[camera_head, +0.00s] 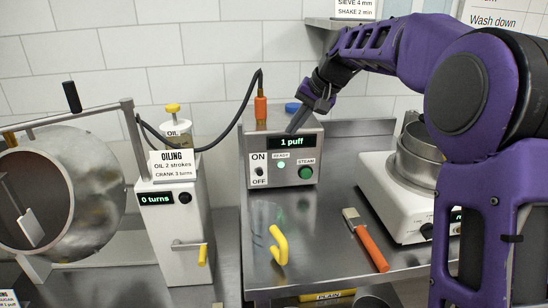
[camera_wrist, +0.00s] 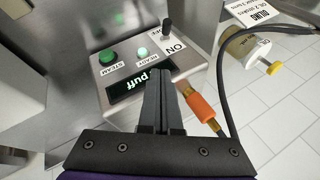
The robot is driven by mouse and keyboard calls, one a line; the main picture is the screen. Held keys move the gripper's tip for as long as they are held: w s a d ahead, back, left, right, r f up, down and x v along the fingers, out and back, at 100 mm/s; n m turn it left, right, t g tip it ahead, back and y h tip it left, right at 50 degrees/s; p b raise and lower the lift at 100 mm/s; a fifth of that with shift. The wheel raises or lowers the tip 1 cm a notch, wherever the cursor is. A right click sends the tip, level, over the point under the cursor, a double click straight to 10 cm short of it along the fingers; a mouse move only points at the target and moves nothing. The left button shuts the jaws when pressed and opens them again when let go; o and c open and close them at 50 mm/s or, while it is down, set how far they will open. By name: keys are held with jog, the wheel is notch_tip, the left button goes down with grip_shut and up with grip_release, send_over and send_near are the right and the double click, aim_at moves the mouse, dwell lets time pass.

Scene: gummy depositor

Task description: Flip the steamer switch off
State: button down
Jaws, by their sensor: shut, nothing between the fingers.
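The steamer control box (camera_head: 248,140) stands against the tiled wall, with a display (camera_head: 291,142) reading "1 puff". Its small dark toggle switch (camera_head: 260,171) sits between the ON and OFF labels on the left of the panel. It also shows in the wrist view (camera_wrist: 167,27) as a dark lever beyond the ON label; I cannot tell which way it is set. A ready light (camera_head: 281,163) glows, and the green steam button (camera_head: 305,172) is to its right. My gripper (camera_head: 291,130) is shut and empty at the box's upper edge, above and right of the switch. It also shows in the wrist view (camera_wrist: 163,72).
An orange hose fitting (camera_head: 261,108) with a black hose rises behind the box. A yellow handle (camera_head: 279,245) and an orange-handled tool (camera_head: 368,243) are on the steel bench below. The oiling unit (camera_head: 176,225) stands left, a white scale-like machine (camera_head: 395,205) right.

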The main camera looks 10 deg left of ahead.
jog(key=shift+a+r, duration=0.15)
jog(key=shift+a, duration=0.05)
jog(key=b, duration=0.2)
send_over(259, 172)
jog(key=w+d, duration=0.3)
jog(key=d, duration=0.1)
notch_tip(259, 172, down, 8)
jog(key=f, duration=0.1)
jog(key=s+a+f, duration=0.1)
jog(key=shift+s+a+f, duration=0.1)
jog(key=shift+a+f, duration=0.2)
jog(key=shift+f, duration=0.1)
jog(key=shift+s+a+f, duration=0.15)
jog(key=shift+f, duration=0.15)
